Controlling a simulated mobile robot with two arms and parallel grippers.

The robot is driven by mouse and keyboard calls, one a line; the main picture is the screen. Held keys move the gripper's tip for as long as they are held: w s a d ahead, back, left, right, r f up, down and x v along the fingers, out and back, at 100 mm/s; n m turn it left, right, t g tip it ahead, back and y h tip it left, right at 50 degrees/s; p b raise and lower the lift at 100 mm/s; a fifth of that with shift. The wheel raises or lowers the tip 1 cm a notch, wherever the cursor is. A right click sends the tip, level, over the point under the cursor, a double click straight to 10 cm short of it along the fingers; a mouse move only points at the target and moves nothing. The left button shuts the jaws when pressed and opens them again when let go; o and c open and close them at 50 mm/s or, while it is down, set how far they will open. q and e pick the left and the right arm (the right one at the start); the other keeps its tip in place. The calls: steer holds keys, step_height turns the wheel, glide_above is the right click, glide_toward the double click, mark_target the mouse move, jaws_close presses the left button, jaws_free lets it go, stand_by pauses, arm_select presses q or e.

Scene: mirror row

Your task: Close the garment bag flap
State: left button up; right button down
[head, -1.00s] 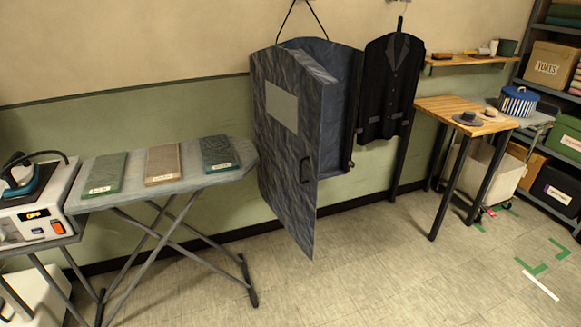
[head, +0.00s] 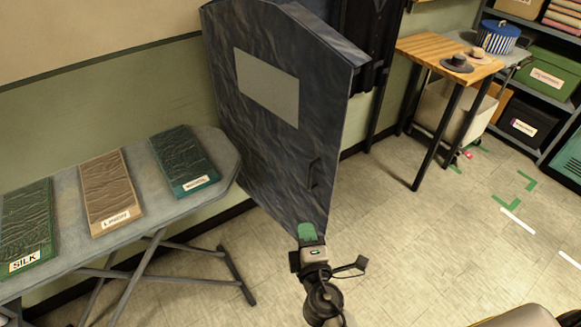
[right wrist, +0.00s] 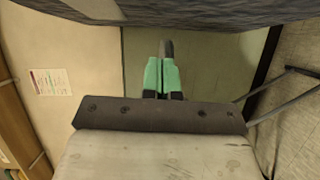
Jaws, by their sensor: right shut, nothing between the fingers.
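The garment bag flap (head: 270,130) is a dark blue-grey crinkled panel with a pale window (head: 267,85) and a dark handle (head: 314,173). It stands out from the wall and hides the bag's inside. A dark part of the bag (head: 372,72) shows past its right edge. My right gripper (head: 307,232) has green fingertips and is shut and empty at the flap's lower right corner; contact is unclear. In the right wrist view the green fingers (right wrist: 165,77) are together, with dark blue fabric (right wrist: 200,12) across the top. My left gripper is not in view.
An ironing board (head: 222,160) with several fabric samples stands left of the flap. A dark jacket (head: 385,25) hangs behind on the right. A wooden table (head: 425,46) with hats stands further right. The tiled floor (head: 410,250) in front is clear.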

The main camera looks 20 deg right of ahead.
steer(key=r, duration=0.1)
steer(key=p, duration=0.3)
glide_toward(308, 186)
steer(key=w+a+r, duration=0.3)
steer(key=w, duration=0.2)
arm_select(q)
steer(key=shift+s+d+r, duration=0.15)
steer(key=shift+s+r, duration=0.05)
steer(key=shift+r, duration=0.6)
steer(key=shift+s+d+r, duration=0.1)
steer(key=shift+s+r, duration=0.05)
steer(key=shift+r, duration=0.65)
arm_select(e)
steer(key=shift+w+d+f, duration=0.1)
steer(key=shift+w+d, duration=1.1)
steer(key=shift+d, duration=0.25)
